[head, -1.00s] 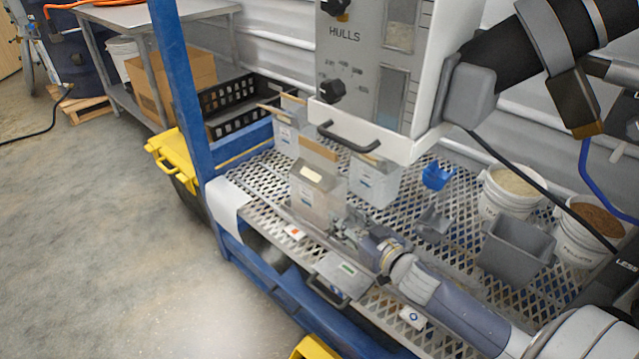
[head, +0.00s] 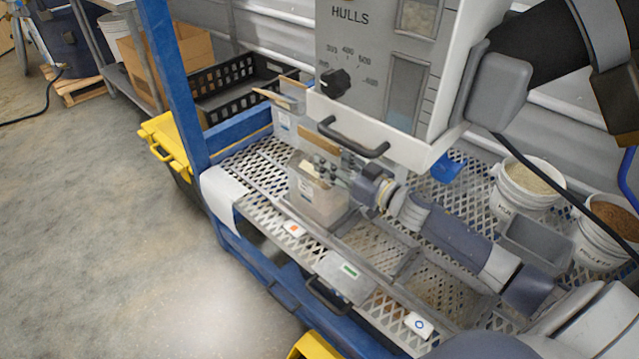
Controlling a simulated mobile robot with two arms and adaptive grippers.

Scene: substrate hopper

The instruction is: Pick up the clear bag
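A clear bag (head: 318,203) with a pale label and tan contents stands upright on the metal mesh shelf, below the hopper. My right gripper (head: 335,172) is at the upper right of this bag, in front of its top edge. It overlaps the bag in the picture; whether the fingers touch or grip it is too small to tell. Another clear bag (head: 287,125) with a brown top strip stands behind to the left. A brown strip (head: 318,139) shows just behind the front bag. My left gripper is not in view.
The hopper (head: 385,75), marked HULLS, with a black handle (head: 353,138), hangs close above my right gripper. A grey bin (head: 535,243) and two white buckets (head: 527,187) (head: 600,232) stand right. A blue scoop (head: 448,169) lies behind my arm. A blue post (head: 172,75) stands left.

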